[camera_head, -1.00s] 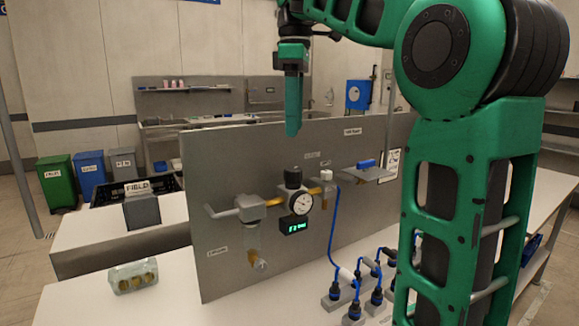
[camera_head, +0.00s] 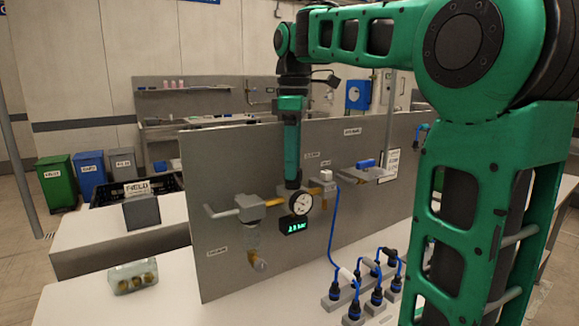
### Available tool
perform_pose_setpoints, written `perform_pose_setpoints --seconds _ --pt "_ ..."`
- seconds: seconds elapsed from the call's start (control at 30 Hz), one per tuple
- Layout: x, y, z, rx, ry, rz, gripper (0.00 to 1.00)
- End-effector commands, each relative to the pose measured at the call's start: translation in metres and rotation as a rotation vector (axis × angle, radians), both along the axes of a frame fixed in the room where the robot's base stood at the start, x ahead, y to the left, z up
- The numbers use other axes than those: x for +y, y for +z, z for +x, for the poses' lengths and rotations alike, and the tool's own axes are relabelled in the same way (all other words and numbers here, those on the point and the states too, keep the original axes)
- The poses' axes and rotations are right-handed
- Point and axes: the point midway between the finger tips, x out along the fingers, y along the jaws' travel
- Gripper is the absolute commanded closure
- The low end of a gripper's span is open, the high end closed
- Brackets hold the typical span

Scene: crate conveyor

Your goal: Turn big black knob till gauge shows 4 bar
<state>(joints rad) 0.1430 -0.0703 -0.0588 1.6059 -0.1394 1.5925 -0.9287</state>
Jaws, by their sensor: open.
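The pressure gauge (camera_head: 302,202) is a round white dial with a dark rim on the panel's pipe line. A small black display (camera_head: 296,224) with green digits sits below it; the digits are too small to read surely, as is the needle. My gripper (camera_head: 291,184) points straight down at the big black knob, just above and left of the gauge. The gripper is open, its fingertips at the knob. The knob is almost wholly hidden by the fingers, and I cannot tell whether they touch it.
A grey upright panel (camera_head: 375,140) carries the pipes, a grey valve block (camera_head: 249,208) and a blue piece (camera_head: 367,164) on a small shelf. Blue cables with plugs (camera_head: 377,297) stand at the front right. A clear box (camera_head: 133,276) lies on the white bench at left.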

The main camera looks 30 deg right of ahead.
Motion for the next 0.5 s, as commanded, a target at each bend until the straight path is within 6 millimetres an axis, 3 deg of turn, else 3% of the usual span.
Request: perform_pose_setpoints --seconds 0.5 --pt "0.0001 -0.0114 0.0001 0.001 0.001 -0.001 0.47"
